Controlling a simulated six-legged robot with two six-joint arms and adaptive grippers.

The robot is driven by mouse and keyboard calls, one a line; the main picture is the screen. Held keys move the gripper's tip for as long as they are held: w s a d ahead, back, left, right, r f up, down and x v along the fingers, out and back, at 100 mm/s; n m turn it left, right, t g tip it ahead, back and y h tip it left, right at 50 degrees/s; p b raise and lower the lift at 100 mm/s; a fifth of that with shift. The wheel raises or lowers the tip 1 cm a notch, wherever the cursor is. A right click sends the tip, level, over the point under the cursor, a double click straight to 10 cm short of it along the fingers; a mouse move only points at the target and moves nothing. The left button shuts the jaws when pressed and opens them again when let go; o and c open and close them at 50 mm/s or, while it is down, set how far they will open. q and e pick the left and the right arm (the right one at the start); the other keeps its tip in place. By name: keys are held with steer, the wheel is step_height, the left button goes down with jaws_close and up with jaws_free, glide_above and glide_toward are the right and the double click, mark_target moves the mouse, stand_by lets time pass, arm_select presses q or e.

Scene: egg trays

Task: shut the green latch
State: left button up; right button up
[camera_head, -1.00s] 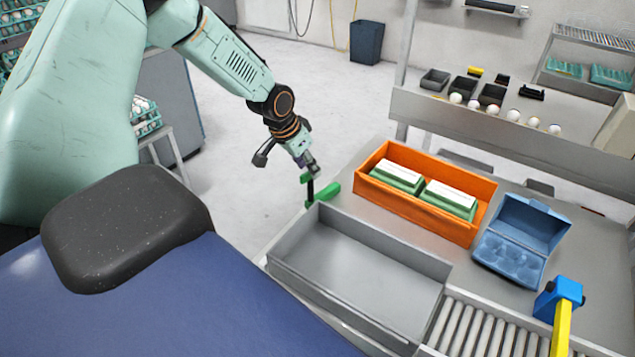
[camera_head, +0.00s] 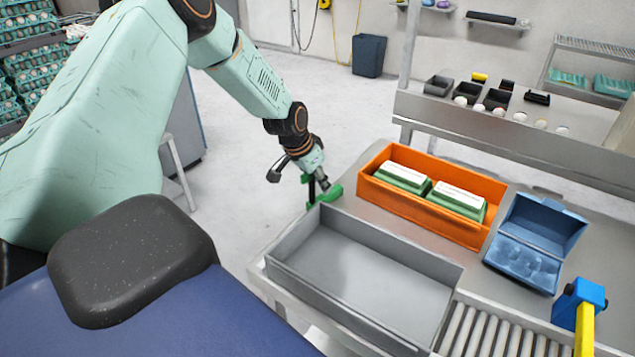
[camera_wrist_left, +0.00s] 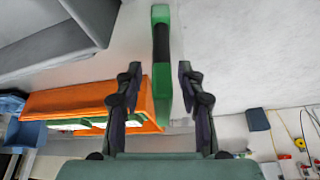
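The green latch (camera_head: 331,194) sits at the far left corner of the work table, beside the grey tray. It has green ends and a black middle part. In the left wrist view the latch (camera_wrist_left: 161,85) runs lengthwise between the two fingers, with a gap visible on each side. My left gripper (camera_head: 322,182) is at the latch from above, and its fingers (camera_wrist_left: 157,72) are open around the latch's near green part. In the head view the gripper partly hides the latch. My right gripper is in neither view.
A grey tray (camera_head: 350,276) lies empty beside the latch. An orange crate (camera_head: 408,209) with two green-and-white boxes, an open blue egg carton (camera_head: 525,262) and a blue-and-yellow tool (camera_head: 585,293) stand to the right. Open floor lies left of the table.

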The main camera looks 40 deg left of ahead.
arm_select(q)
steer(key=shift+s+a, duration=0.2)
steer(key=shift+s, duration=0.05)
steer(key=c, duration=0.5)
steer(key=shift+w+d, duration=0.1)
steer(key=shift+w, duration=0.05)
jaws_close()
